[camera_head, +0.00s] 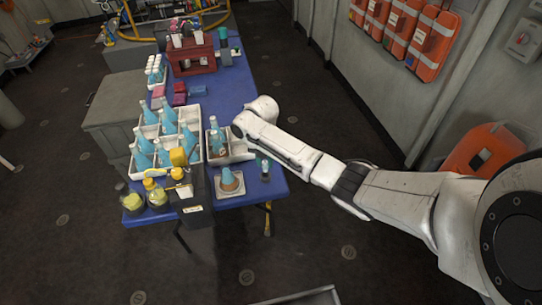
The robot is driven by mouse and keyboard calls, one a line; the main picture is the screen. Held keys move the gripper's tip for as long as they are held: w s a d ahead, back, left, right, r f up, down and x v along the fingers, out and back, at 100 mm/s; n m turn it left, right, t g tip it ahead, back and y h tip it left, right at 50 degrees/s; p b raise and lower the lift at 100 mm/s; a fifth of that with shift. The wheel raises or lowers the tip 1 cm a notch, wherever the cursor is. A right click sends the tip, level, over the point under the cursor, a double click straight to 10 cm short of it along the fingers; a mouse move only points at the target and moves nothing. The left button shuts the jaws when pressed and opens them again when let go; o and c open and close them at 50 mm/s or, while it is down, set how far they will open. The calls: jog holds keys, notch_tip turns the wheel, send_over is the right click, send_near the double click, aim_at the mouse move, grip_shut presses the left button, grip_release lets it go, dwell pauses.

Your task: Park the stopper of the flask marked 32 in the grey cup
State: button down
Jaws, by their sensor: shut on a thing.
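Several pale-blue conical flasks stand in a divided white crate (187,157) on the blue table (233,90). Another blue flask (215,133) is in a smaller white divided box (240,150) beside it. One flask (229,181) stands apart on a pale square plate (239,190) near the front edge. A small dark cup-like thing (265,168) is right of that plate. Numbers on the flasks are too small to read, so I cannot tell which is 32, nor which thing is the grey cup. My white arm reaches in from the right over the small box; my gripper is hidden behind it.
Yellow-topped bottles (156,194) and a black container (192,202) stand at the front left. A dark red rack (192,57) and small red and blue blocks (179,93) lie farther back. A grey chest (117,112) adjoins the left side. Floor is clear right of the table.

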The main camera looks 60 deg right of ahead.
aim_at(265, 168)
jog(key=shift+f+b, duration=0.5)
jog(key=shift+f, duration=0.3)
jog(key=shift+w+f, duration=0.1)
jog(key=shift+f, duration=0.25)
jog(key=shift+f+b, duration=0.7)
jog(key=shift+f, duration=0.1)
jog(key=shift+f, duration=0.2)
jog(key=shift+f, duration=0.25)
dwell(0.4)
jog(key=shift+c, duration=1.5)
grip_release()
jog(key=shift+r, duration=0.1)
